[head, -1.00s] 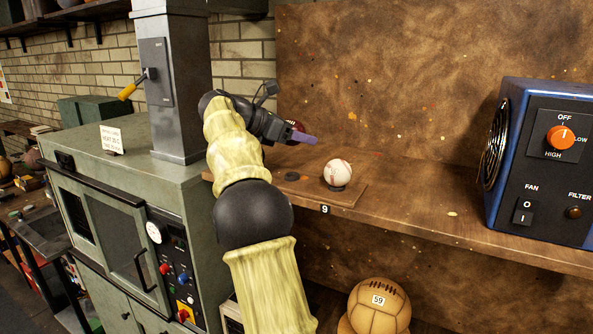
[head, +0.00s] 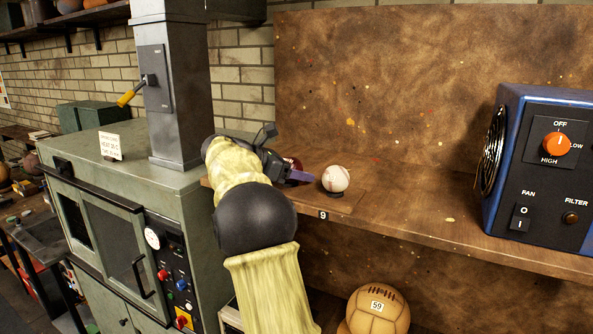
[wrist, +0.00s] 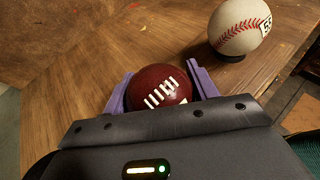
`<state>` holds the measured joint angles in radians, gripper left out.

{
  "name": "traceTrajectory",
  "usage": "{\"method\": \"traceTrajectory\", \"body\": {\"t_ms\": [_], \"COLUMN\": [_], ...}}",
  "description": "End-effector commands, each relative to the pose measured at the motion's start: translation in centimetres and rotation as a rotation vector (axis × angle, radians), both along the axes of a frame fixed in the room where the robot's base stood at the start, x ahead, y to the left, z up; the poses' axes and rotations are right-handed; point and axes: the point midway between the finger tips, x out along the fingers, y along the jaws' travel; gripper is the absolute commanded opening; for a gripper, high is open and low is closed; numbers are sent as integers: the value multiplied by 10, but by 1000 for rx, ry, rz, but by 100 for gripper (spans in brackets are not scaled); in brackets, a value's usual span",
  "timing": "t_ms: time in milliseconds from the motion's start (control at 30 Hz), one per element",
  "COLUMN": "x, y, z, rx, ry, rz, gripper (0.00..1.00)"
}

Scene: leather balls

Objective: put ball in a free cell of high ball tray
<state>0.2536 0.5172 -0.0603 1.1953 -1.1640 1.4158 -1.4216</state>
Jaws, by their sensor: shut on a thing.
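My gripper (wrist: 160,70) has its purple fingers shut on a dark red ball with white laces (wrist: 165,92). I cannot tell whether the ball touches the tray.
A blue fan heater (head: 545,165) stands at the right. A tan ball marked 59 (head: 377,312) is below the shelf. A green oven cabinet (head: 120,225) stands left of my arm.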

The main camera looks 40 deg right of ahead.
Motion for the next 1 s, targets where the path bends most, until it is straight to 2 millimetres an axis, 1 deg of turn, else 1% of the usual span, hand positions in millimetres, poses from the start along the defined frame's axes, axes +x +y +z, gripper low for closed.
{"method": "traceTrajectory", "body": {"t_ms": [233,267,300,367,633,767,867,1000], "x": [0,0,0,1,1,2,5,10], "y": [1,1,1,1,2,7,17,39], "z": [-4,-4,-4,-4,-3,-1,2,10], "rx": [1,2,2,1,1,-1,-1,0], "ry": [-1,0,0,0,-1,-1,-2,-4], "rz": [1,0,0,1,3,4,6,6], "gripper": [33,62,70,80,80,80,80,80]}}
